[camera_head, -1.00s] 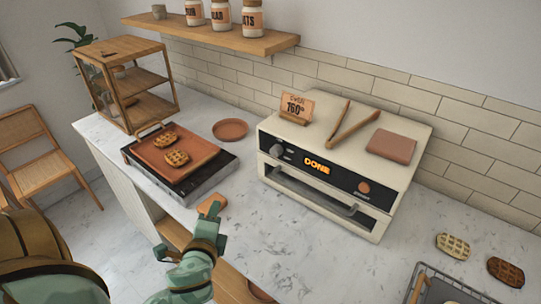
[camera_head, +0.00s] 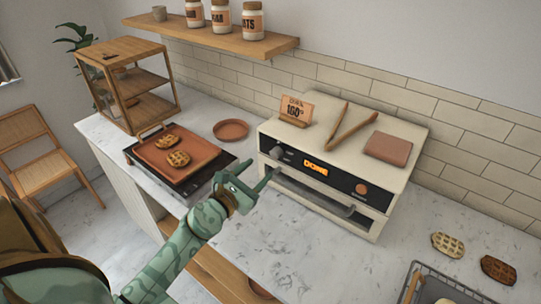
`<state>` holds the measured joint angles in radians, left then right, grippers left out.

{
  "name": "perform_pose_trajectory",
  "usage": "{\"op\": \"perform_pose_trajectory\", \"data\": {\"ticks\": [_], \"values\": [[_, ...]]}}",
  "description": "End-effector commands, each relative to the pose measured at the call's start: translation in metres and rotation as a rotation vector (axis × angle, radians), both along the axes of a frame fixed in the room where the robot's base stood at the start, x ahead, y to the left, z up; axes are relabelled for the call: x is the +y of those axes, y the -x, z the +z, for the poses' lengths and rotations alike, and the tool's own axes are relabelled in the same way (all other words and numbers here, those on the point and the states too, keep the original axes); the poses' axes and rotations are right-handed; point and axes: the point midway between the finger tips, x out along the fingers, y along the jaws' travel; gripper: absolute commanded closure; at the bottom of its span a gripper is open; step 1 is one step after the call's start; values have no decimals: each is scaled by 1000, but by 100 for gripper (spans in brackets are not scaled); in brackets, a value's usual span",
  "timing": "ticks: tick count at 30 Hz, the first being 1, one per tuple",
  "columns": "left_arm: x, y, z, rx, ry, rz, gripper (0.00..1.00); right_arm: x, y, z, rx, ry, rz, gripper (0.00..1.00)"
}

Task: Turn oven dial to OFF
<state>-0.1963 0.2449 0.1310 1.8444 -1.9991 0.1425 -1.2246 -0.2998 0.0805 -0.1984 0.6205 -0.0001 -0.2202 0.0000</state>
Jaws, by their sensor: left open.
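The cream oven (camera_head: 395,200) stands on the counter against the tiled wall. Its black front panel carries a grey dial (camera_head: 276,152) at the left, a lit orange display (camera_head: 315,168) reading "DONE" and a round copper-coloured knob (camera_head: 361,188) at the right. A handle bar runs below the panel. My green left gripper (camera_head: 256,178) is open and empty, in front of the oven's left end, just below and left of the grey dial. I cannot tell whether it touches the oven. The dial's pointer setting is too small to read. My right gripper is not in view.
A griddle tray with waffles (camera_head: 158,155) sits left of my gripper, with a round plate (camera_head: 230,130) behind it. Waffles and a wire basket (camera_head: 440,285) are at lower right.

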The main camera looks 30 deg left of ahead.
Motion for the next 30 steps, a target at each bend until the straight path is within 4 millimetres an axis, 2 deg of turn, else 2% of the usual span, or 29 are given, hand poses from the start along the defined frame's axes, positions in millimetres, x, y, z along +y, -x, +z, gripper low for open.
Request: {"op": "perform_pose_trajectory", "data": {"ticks": [3, 9, 14, 22, 27, 30], "values": [[-1, -30, 0, -3, 2, 1, 50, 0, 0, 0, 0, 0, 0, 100], [-2, -62, -1, -1, 2, 1, 50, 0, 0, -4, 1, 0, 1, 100], [-3, -73, -1, 0, 1, 1, 50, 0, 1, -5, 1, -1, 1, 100], [-3, -74, -1, 0, 1, 1, 50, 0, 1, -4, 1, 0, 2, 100], [-3, -73, -1, 0, 1, 1, 95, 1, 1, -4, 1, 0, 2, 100], [-3, -73, -1, 0, 2, 1, 95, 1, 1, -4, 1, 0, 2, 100]]}}
